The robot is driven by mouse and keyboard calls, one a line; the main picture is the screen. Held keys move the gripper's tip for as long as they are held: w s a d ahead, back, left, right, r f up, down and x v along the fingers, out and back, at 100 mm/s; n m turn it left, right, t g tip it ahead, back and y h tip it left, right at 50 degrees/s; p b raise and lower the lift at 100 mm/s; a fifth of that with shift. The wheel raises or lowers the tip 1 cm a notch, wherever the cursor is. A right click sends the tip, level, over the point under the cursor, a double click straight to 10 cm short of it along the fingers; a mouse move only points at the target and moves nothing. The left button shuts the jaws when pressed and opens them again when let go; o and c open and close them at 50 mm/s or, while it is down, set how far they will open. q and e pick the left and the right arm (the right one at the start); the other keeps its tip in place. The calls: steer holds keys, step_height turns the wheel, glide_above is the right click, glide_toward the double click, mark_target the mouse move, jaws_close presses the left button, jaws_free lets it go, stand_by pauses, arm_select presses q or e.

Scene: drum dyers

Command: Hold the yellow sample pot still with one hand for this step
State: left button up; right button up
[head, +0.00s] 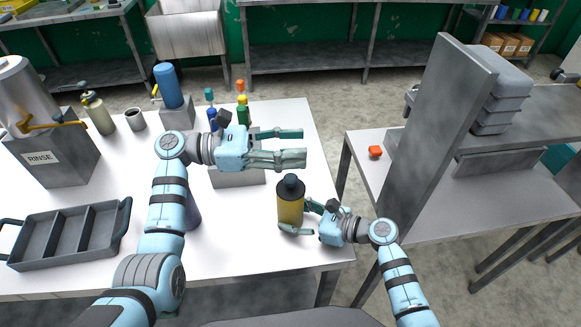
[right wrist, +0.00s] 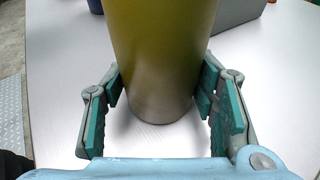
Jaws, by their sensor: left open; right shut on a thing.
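The yellow sample pot (head: 289,208) with a dark cap stands upright on the white table (head: 250,250), near its right edge. My right gripper (head: 302,218) is shut around the pot's body from the right. In the right wrist view, the pot (right wrist: 165,50) fills the space between the fingers (right wrist: 160,95), low on its body, and its base appears to be on the table. My left gripper (head: 300,146) is open and empty. It is above and behind the pot, apart from it, with its fingers pointing right.
A grey block (head: 238,180) sits under the left gripper, with small coloured bottles behind it. A dark divided tray (head: 70,235), a RINSE container (head: 50,165) and a blue bottle (head: 168,86) are on the left. An upright grey panel (head: 432,130) stands right of the table.

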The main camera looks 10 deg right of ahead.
stand_by(0.3)
steer(key=o, duration=1)
steer(key=v, duration=1.2)
steer(key=shift+r, duration=0.1)
